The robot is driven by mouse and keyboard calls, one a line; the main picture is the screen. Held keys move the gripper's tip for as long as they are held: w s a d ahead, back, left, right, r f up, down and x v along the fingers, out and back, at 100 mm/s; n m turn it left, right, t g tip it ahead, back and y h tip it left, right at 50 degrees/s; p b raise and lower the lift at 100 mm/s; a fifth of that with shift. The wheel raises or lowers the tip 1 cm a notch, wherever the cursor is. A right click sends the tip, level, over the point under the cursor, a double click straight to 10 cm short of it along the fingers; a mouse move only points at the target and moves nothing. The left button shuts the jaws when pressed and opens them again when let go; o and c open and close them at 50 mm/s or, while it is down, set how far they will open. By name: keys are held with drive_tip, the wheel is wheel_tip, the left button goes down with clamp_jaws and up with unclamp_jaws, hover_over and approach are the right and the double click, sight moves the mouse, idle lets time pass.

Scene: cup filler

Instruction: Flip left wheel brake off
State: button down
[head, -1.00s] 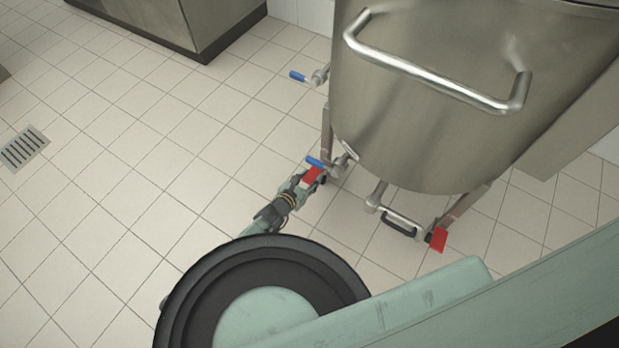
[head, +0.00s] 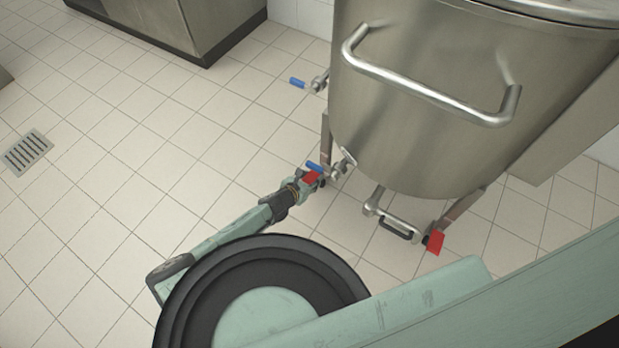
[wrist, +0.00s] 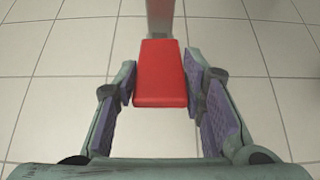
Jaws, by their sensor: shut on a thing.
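The left wheel brake is a red pedal (head: 312,177) at the foot of the steel vessel's left leg. In the wrist view the red pedal (wrist: 161,75) lies between the two purple-padded fingers. My gripper (wrist: 162,86) is shut on it, one finger along each side. In the head view my gripper (head: 303,185) reaches the pedal low near the floor and hides part of it. The wheel under the pedal is mostly hidden.
The big steel vessel (head: 420,150) stands above, with a bar handle (head: 430,88). Another red pedal (head: 434,242) is at the right leg. Tiled floor to the left is clear, with a drain (head: 28,152).

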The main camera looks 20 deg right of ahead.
idle(0.3)
drive_tip(key=c, duration=1)
unclamp_jaws()
drive_tip(key=shift+r, duration=0.1)
drive_tip(key=v, duration=1.2)
drive_tip(key=shift+w+r, duration=0.1)
drive_tip(key=shift+r, duration=0.05)
